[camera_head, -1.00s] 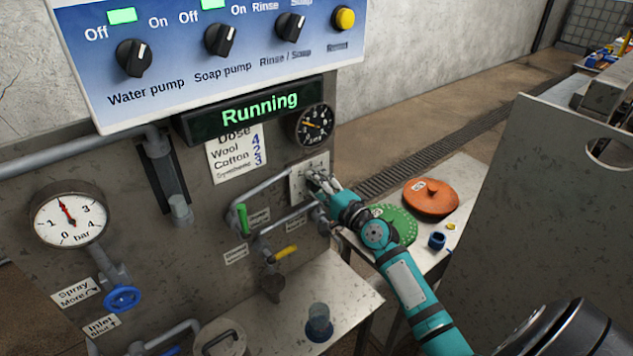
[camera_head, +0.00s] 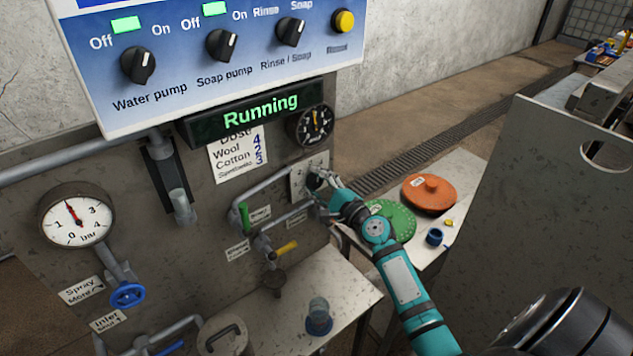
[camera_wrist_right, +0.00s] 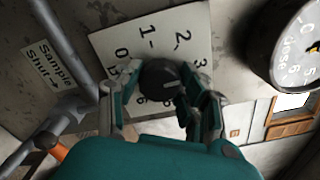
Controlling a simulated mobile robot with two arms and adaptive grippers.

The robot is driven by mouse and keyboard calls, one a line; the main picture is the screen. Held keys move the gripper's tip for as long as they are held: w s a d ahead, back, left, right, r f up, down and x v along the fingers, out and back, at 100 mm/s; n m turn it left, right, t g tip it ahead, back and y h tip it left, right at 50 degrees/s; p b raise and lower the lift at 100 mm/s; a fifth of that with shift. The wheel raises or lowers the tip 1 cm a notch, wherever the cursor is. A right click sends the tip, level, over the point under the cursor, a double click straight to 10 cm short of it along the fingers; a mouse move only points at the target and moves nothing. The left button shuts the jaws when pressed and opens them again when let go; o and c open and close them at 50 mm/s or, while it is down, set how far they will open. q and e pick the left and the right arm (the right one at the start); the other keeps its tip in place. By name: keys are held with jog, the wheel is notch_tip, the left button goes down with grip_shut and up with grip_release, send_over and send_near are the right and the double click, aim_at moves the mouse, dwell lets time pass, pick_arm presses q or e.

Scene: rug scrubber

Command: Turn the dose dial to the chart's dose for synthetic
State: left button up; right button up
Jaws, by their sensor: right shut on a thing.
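The dose dial is a black knob (camera_wrist_right: 160,80) on a white numbered plate (camera_wrist_right: 145,38) on the machine's grey panel. My right gripper (camera_head: 318,182) is at this plate, its two fingers either side of the knob; in the right wrist view the gripper (camera_wrist_right: 163,92) is shut on the knob. The fingers and hand hide part of the plate's numbers. The dose chart (camera_head: 238,154) lists Wool 4, Cotton 2 and a third line, its small word hard to read, with 3. The round black dose gauge (camera_head: 312,126) shows its needle pointing about upward. My left gripper is not in view.
Pipes with a green-handled valve (camera_head: 244,216) and a yellow-handled valve (camera_head: 284,250) run left of my right gripper. A side table with a green disc (camera_head: 392,222) and an orange disc (camera_head: 430,195) stands behind my right arm. The display (camera_head: 260,110) reads Running.

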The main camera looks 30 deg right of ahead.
jog(key=o, duration=1.2)
jog(key=shift+s, duration=0.15)
jog(key=s, duration=0.7)
jog(key=s+d, duration=0.1)
jog(key=s, duration=0.3)
jog(key=shift+s, duration=0.35)
jog(key=s+b, duration=0.1)
jog(key=s, duration=0.2)
jog(key=s+b, duration=0.1)
jog(key=s, duration=0.2)
jog(key=s+b, duration=0.1)
jog(key=s, duration=0.2)
jog(key=shift+d+b, duration=0.3)
jog(key=shift+d, duration=0.05)
